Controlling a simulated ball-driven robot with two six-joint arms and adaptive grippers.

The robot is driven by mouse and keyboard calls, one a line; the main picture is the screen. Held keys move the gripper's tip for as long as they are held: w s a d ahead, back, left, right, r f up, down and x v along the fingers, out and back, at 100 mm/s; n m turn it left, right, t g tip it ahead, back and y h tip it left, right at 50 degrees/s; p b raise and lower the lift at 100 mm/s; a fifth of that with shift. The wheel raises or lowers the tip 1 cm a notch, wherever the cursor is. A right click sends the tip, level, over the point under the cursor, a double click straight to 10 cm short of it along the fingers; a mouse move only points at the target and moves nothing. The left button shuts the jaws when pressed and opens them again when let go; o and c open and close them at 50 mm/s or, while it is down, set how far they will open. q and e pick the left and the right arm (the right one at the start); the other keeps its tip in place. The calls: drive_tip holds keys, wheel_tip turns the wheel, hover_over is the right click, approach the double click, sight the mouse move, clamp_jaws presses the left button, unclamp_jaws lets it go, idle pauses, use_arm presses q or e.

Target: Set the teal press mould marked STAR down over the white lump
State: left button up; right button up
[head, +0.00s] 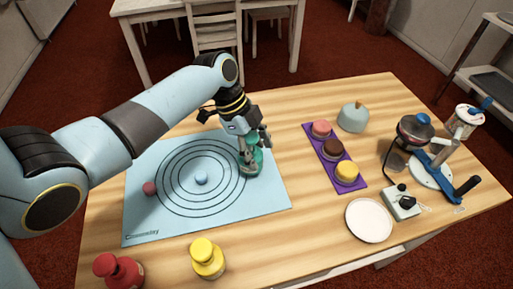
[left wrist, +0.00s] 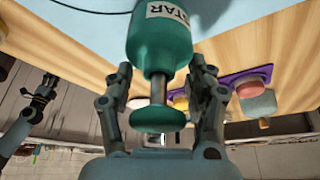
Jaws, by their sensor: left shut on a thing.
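My left gripper (head: 252,146) is shut on the teal press mould (head: 250,164) near the right part of the blue mat (head: 268,197). In the left wrist view the mould's teal body (left wrist: 157,42) carries a white STAR label (left wrist: 170,14). The left fingers (left wrist: 160,100) stand on both sides of its metal stem, above a round teal knob (left wrist: 158,116). I cannot tell whether the mould touches the mat. I do not see a white lump in either view. What looks like my right gripper (left wrist: 42,92) shows small and dark in the left wrist view; its jaws are unclear.
On the mat, a blue ball (head: 201,180) lies mid-rings and a dark red ball (head: 149,188) to the left. A purple tray (head: 348,185), white plate (head: 369,221) and blue-handled device (head: 440,172) are on the right.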

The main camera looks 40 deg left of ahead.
use_arm(q)
drive_tip(key=shift+f+b, duration=0.6)
drive_tip(key=shift+f, duration=0.35)
drive_tip(key=o, duration=1.3)
drive_tip(key=shift+o, duration=0.2)
drive_tip(key=shift+o, duration=0.4)
drive_tip(key=shift+o, duration=1.3)
